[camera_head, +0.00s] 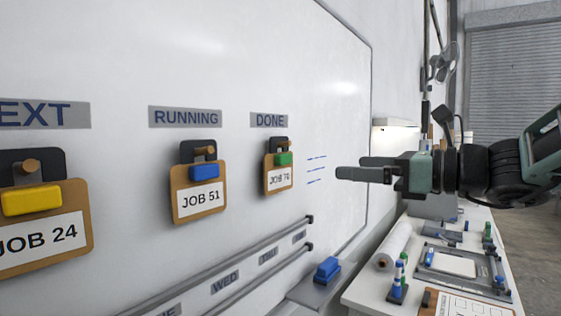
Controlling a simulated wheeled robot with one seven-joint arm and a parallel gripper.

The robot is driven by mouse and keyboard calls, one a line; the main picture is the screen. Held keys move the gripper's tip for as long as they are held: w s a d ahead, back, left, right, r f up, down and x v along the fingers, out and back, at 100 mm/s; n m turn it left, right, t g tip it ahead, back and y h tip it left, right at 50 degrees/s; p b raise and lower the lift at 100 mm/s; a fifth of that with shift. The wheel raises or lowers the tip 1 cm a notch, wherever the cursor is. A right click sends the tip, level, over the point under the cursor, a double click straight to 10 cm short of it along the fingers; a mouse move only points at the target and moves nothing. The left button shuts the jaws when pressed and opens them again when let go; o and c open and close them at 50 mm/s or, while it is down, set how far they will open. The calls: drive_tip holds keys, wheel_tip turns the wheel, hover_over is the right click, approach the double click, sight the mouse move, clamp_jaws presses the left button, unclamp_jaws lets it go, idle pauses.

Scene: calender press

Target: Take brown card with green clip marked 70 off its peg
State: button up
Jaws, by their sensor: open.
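The brown card with the green clip (279,176), its white label reading JOB 70, hangs on a peg under the DONE sign (269,121) on the whiteboard. Its green clip (283,159) sits at the top, just below the peg (283,150). My gripper (352,174) is open and empty. It is to the right of the card, apart from it, at about the card's height in the picture, with its fingers pointing left. No part of the card is hidden by my gripper.
A card with a blue clip, JOB 51 (198,200), hangs under RUNNING. A card with a yellow clip, JOB 24 (45,235), hangs at the far left. Rails (240,262) run along the lower board. A blue eraser (327,269) lies on a ledge. A cluttered white bench (370,292) stands at the lower right.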

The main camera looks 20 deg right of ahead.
drive_tip(key=r, duration=0.1)
drive_tip(key=b, duration=0.7)
approach(287, 154)
drive_tip(key=x, duration=0.4)
drive_tip(key=shift+m+t, duration=0.4)
drive_tip(key=p+x, duration=0.2)
drive_tip(key=x, duration=0.3)
drive_tip(key=shift+a, duration=0.1)
drive_tip(key=shift+w+a+f+p, duration=0.15)
drive_tip(key=shift+w+a+p, duration=0.2)
drive_tip(key=shift+w, duration=0.15)
drive_tip(key=c, duration=0.7)
